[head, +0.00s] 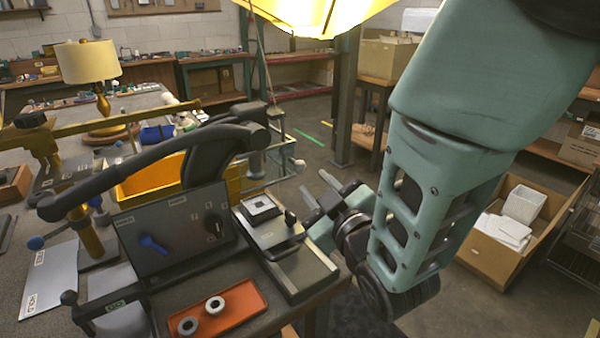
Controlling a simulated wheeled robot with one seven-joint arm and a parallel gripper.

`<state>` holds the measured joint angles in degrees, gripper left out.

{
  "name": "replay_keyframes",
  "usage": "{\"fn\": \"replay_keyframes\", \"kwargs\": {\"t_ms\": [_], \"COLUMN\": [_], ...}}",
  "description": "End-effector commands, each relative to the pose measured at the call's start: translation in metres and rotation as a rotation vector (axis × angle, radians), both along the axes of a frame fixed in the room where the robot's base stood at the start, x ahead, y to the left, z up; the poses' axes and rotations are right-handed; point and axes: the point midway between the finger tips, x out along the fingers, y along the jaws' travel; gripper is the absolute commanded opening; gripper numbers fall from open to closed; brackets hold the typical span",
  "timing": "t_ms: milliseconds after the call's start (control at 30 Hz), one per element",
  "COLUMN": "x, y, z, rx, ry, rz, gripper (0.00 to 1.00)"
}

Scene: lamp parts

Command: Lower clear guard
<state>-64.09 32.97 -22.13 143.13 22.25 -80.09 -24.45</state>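I cannot make out a clear guard for certain. A low bench fixture (305,272) stands at the table's right edge. On its top is a pale plate (279,232) with a small black knob (290,217) at its right end. A white square piece with a dark centre (259,206) sits at the plate's far end. Whether any part of this is see-through is too small to tell. My gripper (320,191) is just right of the fixture, near the knob and apparently apart from it. Its two fingers are spread with nothing visible between them.
A grey control panel (160,255) with a blue lever and black dial stands left of the fixture. A long black handle (140,165) arches above it. An orange tray (240,310) with two rings lies in front. A yellow bin (150,190) is behind.

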Motion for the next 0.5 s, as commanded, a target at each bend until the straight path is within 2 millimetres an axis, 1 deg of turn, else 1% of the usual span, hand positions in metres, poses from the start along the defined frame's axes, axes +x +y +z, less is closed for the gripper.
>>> {"fn": "replay_keyframes", "kwargs": {"t_ms": [33,200,300,500], "x": [0.013,0.043,0.057,0.073], "y": [0.005,0.018,0.024,0.03], "z": [0.004,0.004,0.003,0.002], "rx": [-0.003,-0.002,-0.002,-0.002], "ry": [-0.003,-0.002,-0.002,-0.002], "rz": [-0.001,-0.002,0.0,-0.002], "gripper": [0.31,0.31,0.31,0.31]}}
